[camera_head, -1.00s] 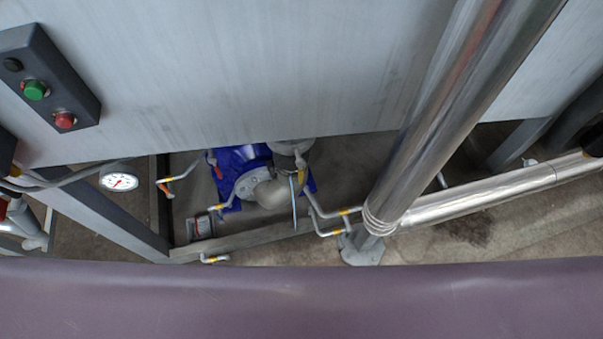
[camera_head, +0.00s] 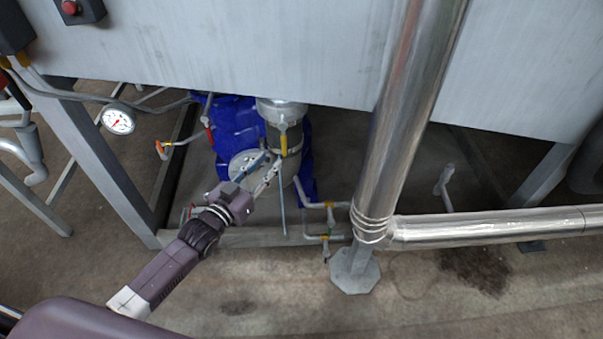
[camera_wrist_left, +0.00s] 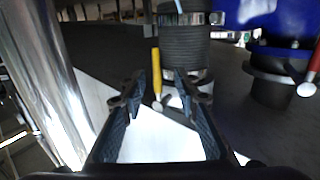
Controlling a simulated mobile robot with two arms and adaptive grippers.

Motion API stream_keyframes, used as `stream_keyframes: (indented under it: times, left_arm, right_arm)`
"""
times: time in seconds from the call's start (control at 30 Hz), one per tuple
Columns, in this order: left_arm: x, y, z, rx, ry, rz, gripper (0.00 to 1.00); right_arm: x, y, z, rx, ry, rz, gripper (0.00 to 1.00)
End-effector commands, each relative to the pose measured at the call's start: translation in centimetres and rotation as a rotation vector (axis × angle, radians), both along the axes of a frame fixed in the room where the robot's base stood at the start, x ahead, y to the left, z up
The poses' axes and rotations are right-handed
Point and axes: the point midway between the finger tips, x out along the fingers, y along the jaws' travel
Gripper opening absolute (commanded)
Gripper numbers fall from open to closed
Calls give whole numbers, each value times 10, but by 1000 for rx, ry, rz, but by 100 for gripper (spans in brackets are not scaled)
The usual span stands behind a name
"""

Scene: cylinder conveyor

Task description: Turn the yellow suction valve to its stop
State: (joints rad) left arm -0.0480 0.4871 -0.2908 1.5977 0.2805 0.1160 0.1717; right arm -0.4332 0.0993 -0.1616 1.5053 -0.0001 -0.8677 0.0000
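The yellow suction valve handle (camera_head: 283,138) hangs roughly upright in front of the grey ribbed pipe section by the blue pump. In the left wrist view the yellow handle (camera_wrist_left: 156,72) points down, its round end between and beyond my fingertips, with a gap on both sides. My left gripper (camera_head: 266,168) reaches in from the lower left, just below the handle in the head view. It is open and empty; its two fingers stand apart in the left wrist view (camera_wrist_left: 159,86). Contact with the handle is not seen. My right gripper is not in view.
The blue pump (camera_head: 232,122) stands under the grey tank panel (camera_head: 250,55). A shiny vertical pipe (camera_head: 400,110) and a horizontal pipe (camera_head: 490,226) lie to the right. A red handle (camera_wrist_left: 314,62) shows at the wrist view's right. A gauge (camera_head: 118,121) is at left.

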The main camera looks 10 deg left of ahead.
Motion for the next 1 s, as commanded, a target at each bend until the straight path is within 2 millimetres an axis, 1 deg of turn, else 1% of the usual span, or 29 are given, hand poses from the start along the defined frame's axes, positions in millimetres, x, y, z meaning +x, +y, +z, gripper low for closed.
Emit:
stream_keyframes:
  times: [0.07,0.13,0.27,0.5,0.6,0.77,1.0]
  left_arm:
    - [3,-4,12,-10,-34,-14,29]
    - [7,-6,18,-14,-45,-18,29]
    - [21,-10,19,-16,-46,-17,29]
    - [55,-22,18,-15,-43,-17,29]
    - [66,-25,18,-15,-43,-16,29]
    - [76,-28,18,-14,-41,-17,29]
    - [77,-29,17,-14,-40,-17,29]
  right_arm:
    - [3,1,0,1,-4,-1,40]
    - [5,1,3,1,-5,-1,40]
    - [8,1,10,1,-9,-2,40]
    - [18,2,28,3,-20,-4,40]
    - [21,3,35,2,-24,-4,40]
    - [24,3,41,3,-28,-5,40]
    - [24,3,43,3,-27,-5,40]
